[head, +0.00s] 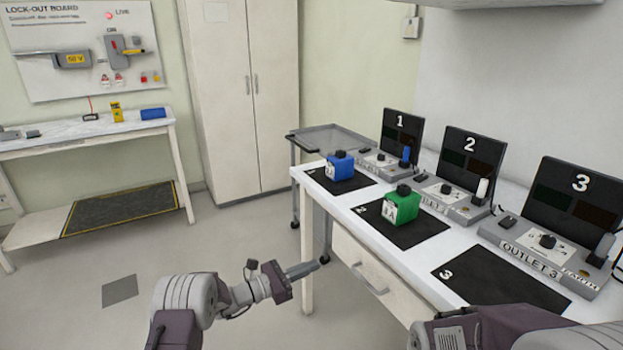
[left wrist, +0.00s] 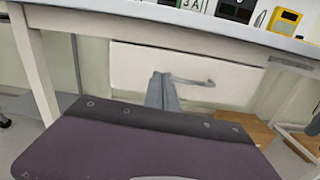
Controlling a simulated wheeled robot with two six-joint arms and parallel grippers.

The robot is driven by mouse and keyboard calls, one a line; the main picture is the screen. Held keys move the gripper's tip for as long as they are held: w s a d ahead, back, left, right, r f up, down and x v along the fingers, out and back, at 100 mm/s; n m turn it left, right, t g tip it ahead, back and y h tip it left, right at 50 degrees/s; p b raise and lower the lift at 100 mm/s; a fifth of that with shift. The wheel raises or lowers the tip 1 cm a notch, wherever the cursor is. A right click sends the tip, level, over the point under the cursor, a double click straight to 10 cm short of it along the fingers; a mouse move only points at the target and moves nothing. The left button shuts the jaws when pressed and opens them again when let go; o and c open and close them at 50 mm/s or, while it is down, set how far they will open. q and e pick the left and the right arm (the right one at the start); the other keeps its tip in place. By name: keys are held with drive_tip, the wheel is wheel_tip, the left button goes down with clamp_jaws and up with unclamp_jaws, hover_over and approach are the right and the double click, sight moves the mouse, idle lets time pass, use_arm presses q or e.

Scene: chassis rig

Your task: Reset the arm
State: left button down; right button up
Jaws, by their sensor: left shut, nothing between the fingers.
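My left gripper (head: 303,270) is in front of the white table's near left side, below the tabletop. Its fingers are together and hold nothing. In the left wrist view the shut fingers (left wrist: 162,92) point at the white drawer front (left wrist: 130,72) with its grey handle. My left arm comes in from the bottom of the head view and reaches to the right. Part of my right arm (head: 490,333) shows at the bottom right of the head view. Its gripper is out of the picture.
The white table (head: 318,198) carries black mats, a blue container (head: 341,168) on mat 1 and a green container (head: 402,207) on mat 2. Mat 3 (head: 490,281) is bare. Outlet stations stand behind. A grey cart (head: 325,136) stands beyond. The floor to the left is open.

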use_arm(q)
wheel_tip(320, 180, up, 7)
drive_tip(key=s+d+m, duration=0.1)
drive_tip(key=d+m, duration=0.1)
drive_tip(key=s+d+r+m+g+y, duration=0.2)
drive_tip(key=s+m+g, duration=0.35)
drive_tip(key=s, duration=0.65)
drive_tip(key=s+a+f+m+g+y, duration=0.2)
drive_tip(key=s+a+f+m+y, duration=0.45)
drive_tip(key=s+a, duration=0.4)
drive_tip(key=s+a+f+m+g+y, duration=0.1)
drive_tip(key=s+a+f+m+y, duration=0.55)
drive_tip(key=s+a+f, duration=0.35)
wheel_tip(320, 180, up, 27)
drive_tip(key=w+m+p, duration=0.1)
drive_tip(key=m+p, duration=0.1)
drive_tip(key=p, duration=2.2)
drive_tip(key=shift+w+a+t+y+p, duration=0.3)
drive_tip(key=shift+t+y+p, duration=0.05)
drive_tip(key=shift+y+p, duration=0.05)
